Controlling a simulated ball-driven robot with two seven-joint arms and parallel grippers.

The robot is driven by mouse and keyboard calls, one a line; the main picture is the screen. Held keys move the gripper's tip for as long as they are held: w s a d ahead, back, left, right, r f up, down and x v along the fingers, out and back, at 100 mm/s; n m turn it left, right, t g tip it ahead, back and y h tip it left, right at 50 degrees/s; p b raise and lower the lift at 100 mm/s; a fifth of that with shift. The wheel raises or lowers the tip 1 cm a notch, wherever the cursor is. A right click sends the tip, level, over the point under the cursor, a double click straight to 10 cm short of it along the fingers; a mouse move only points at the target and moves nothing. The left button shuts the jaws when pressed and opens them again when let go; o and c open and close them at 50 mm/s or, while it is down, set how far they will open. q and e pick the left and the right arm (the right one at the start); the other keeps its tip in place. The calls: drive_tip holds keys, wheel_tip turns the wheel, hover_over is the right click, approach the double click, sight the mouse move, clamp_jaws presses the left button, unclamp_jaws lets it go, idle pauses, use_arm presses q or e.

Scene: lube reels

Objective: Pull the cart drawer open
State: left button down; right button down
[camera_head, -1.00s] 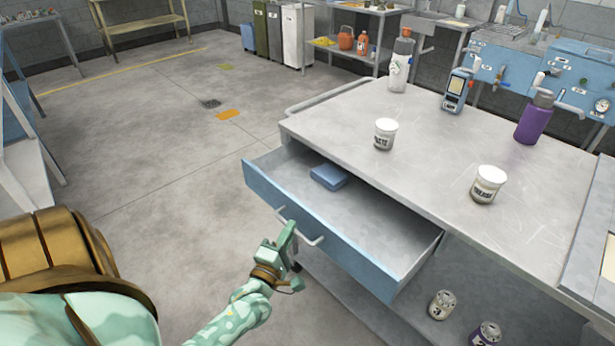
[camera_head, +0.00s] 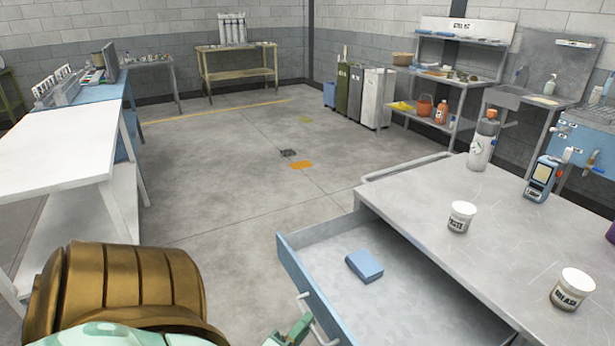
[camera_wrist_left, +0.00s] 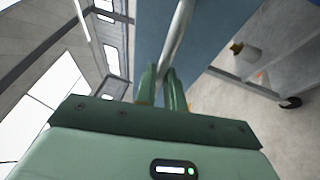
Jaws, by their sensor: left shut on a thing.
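The cart drawer (camera_head: 330,246) stands open, its blue front well out from the cart (camera_head: 450,195). Its grey floor shows, with a small blue box (camera_head: 364,265) lying on it. The drawer handle (camera_head: 321,334) is a pale bar on the front, partly cut off by the bottom edge. My left gripper (camera_head: 293,334) shows only in part at the bottom of the head view, at the handle. In the left wrist view its green fingers (camera_wrist_left: 163,88) are shut on the handle bar (camera_wrist_left: 178,40). My right gripper is not in view.
On the cart top stand a white tub (camera_head: 461,217), a grease tub (camera_head: 572,289), a white bottle (camera_head: 482,140) and a blue handheld device (camera_head: 541,179). A white table (camera_head: 60,150) stands at left. The floor between is clear.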

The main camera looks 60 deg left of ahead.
use_arm(q)
drive_tip(key=shift+d, duration=0.1)
drive_tip(key=c, duration=1.5)
unclamp_jaws()
drive_tip(key=v, duration=1.6)
